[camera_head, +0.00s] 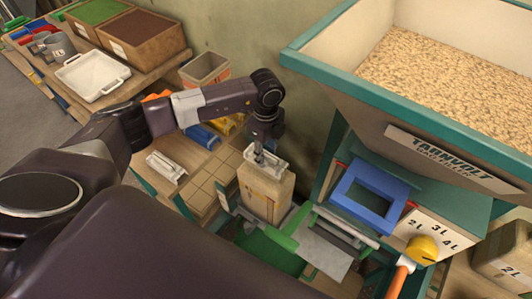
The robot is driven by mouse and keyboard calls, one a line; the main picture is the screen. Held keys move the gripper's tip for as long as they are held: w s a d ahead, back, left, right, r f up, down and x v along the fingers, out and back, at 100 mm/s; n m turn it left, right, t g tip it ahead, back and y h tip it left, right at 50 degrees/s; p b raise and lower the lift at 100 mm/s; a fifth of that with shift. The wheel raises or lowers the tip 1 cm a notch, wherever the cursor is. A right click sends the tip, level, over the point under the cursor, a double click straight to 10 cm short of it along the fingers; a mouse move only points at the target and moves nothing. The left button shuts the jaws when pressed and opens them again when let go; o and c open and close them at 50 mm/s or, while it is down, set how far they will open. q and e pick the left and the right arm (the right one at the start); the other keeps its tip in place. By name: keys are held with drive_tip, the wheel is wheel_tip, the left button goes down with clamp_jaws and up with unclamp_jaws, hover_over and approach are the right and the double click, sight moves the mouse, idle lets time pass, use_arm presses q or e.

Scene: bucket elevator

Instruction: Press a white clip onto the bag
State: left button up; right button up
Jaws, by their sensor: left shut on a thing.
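The bag (264,197) is a tan, upright block-like bag in the middle of the view. It stands at the green-framed filling spot below the hopper. A white clip (274,166) lies across the bag's top edge. My left gripper (260,154) points down from above and is shut on this clip. The fingertips are small here, and I cannot tell how far the clip sits over the bag's edge. Another white clip (166,167) lies on the wooden bench to the left. My right gripper is not in view.
A white tray (92,75) and grey mugs (55,46) stand on the far-left table.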

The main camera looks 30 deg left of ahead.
use_arm(q)
drive_tip(key=shift+f+b, duration=0.35)
drive_tip(key=shift+f, duration=0.2)
idle(0.4)
drive_tip(key=o, duration=1.2)
wheel_tip(320, 180, up, 12)
